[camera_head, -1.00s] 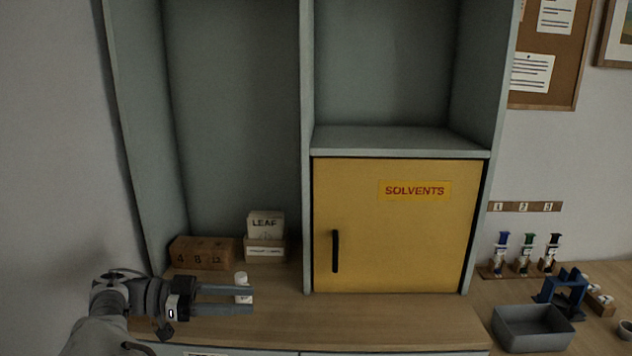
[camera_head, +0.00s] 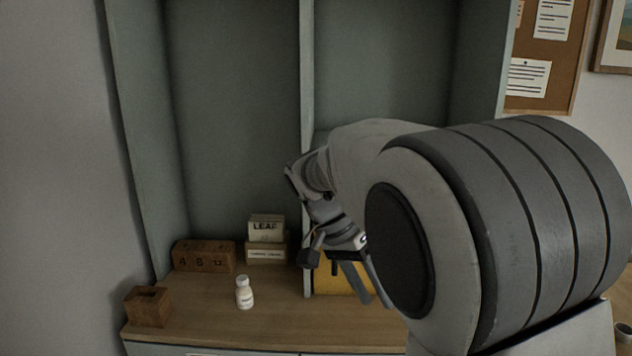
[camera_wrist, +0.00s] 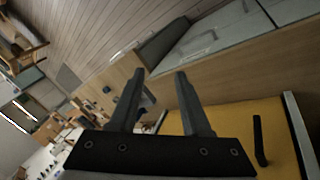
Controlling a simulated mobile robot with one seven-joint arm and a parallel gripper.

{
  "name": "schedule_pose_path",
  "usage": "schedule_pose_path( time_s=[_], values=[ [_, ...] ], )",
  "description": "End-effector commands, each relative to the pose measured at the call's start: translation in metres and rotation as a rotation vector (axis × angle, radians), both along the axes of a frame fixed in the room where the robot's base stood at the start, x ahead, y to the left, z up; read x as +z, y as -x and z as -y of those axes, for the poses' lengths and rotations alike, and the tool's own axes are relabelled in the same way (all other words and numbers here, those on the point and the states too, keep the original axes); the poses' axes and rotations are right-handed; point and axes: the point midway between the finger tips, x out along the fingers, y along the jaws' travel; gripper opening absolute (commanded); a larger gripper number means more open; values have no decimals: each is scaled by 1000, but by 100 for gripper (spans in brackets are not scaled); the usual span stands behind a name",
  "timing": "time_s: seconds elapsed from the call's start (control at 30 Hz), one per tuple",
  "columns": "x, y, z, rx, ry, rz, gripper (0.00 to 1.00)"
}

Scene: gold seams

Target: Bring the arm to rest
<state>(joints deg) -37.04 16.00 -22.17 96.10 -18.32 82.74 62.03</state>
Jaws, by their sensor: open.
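My gripper (camera_head: 362,284) is raised in front of the shelving, pointing downward in the head view, with part of it hidden behind my own arm. In the wrist view its two dark fingers (camera_wrist: 160,90) stand apart with nothing between them. The yellow cabinet door (camera_wrist: 240,130) with its black handle shows below and right of the fingers there. In the head view my arm covers most of that door (camera_head: 335,281). A small white bottle (camera_head: 245,293) stands upright on the wooden counter, left of my gripper and apart from it.
On the counter (camera_head: 215,318) stand a small wooden box (camera_head: 148,306), wooden number blocks (camera_head: 204,257) and a stacked LEAF box (camera_head: 266,228). A grey divider (camera_head: 307,100) rises close to my gripper. A corkboard (camera_head: 543,60) hangs at the right.

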Motion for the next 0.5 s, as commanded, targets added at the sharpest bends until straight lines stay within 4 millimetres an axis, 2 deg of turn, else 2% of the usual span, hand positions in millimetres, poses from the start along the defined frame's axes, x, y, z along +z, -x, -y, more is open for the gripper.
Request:
schedule_pose_path(
  time_s=[0.03, 0.2, 0.5],
  values=[
    [7, 10, 10, 29, -58, 0, 48],
    [20, 43, 28, 167, -219, 20, 48],
    [38, 104, 43, 437, -384, 148, 48]
  ],
)
